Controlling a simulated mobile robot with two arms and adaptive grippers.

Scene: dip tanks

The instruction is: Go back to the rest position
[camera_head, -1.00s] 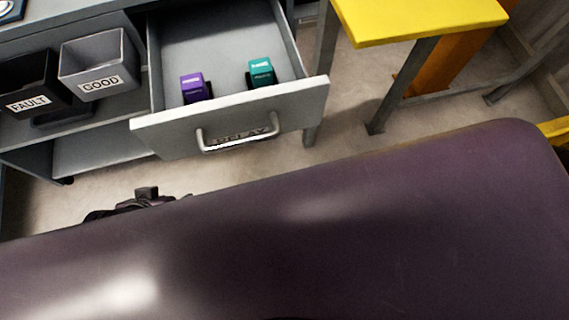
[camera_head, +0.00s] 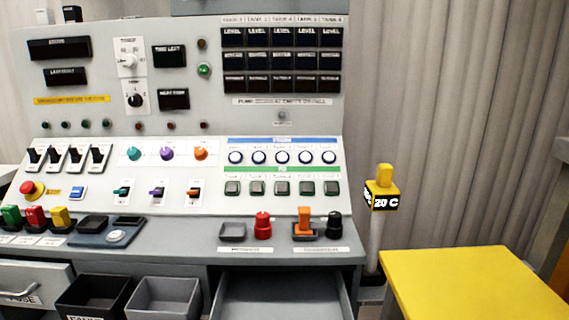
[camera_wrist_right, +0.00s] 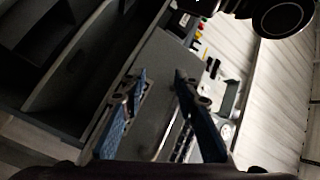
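My right gripper (camera_wrist_right: 158,88) shows in the right wrist view. Its two dark fingers with blue pads stand apart, with nothing between them. Behind them is a grey surface of the console furniture, with dark openings to the left. Neither gripper shows in the head view now, and my left gripper is not seen in any current view.
A control console (camera_head: 190,150) fills the head view. Below it are an open drawer (camera_head: 345,297), a black bin (camera_head: 95,297) and a grey bin (camera_head: 163,297). A yellow table (camera_head: 470,280) stands at right, near a yellow-topped post (camera_head: 383,190) reading 20 C.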

